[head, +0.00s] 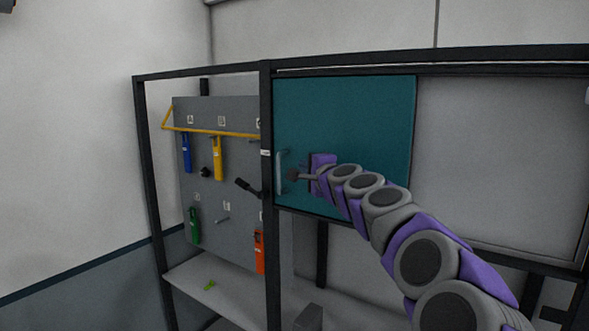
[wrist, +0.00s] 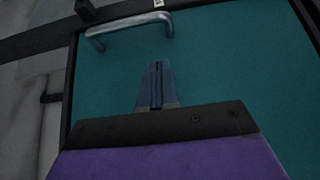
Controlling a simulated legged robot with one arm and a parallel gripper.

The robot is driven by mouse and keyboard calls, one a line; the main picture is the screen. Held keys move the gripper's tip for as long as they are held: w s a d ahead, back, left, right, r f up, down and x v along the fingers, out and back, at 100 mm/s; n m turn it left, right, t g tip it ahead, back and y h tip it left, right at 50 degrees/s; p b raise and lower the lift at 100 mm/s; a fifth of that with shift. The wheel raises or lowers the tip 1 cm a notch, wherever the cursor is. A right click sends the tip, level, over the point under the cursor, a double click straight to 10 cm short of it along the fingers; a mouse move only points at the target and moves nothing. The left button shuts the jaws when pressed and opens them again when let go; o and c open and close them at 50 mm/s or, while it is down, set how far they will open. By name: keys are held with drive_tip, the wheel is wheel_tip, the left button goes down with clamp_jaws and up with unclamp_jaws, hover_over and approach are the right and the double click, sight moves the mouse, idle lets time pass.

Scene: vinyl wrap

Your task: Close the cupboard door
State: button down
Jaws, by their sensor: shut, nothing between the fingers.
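The teal cupboard door (head: 345,118) fills the left part of the framed cupboard, its left edge close against a black post. A silver bar handle (head: 280,172) stands upright near that edge. My gripper (head: 293,176) is in front of the door, just right of the handle. In the wrist view, the handle (wrist: 130,30) lies beyond the fingertips, and the fingers of my gripper (wrist: 158,66) are shut together and empty over the teal door (wrist: 225,70). The fingertips appear apart from the handle. My arm hides the door's lower right part.
A grey panel area (head: 490,150) lies right of the door; whether it is open space or a panel is unclear. Left of the black post (head: 268,230), a grey tool board (head: 215,180) holds several coloured tools. A shelf (head: 235,290) runs below.

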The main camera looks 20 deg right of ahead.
drive_tip(key=s, duration=0.7)
drive_tip(key=shift+s+d+b, duration=0.15)
drive_tip(key=shift+b, duration=0.3)
drive_tip(key=shift+f, duration=0.2)
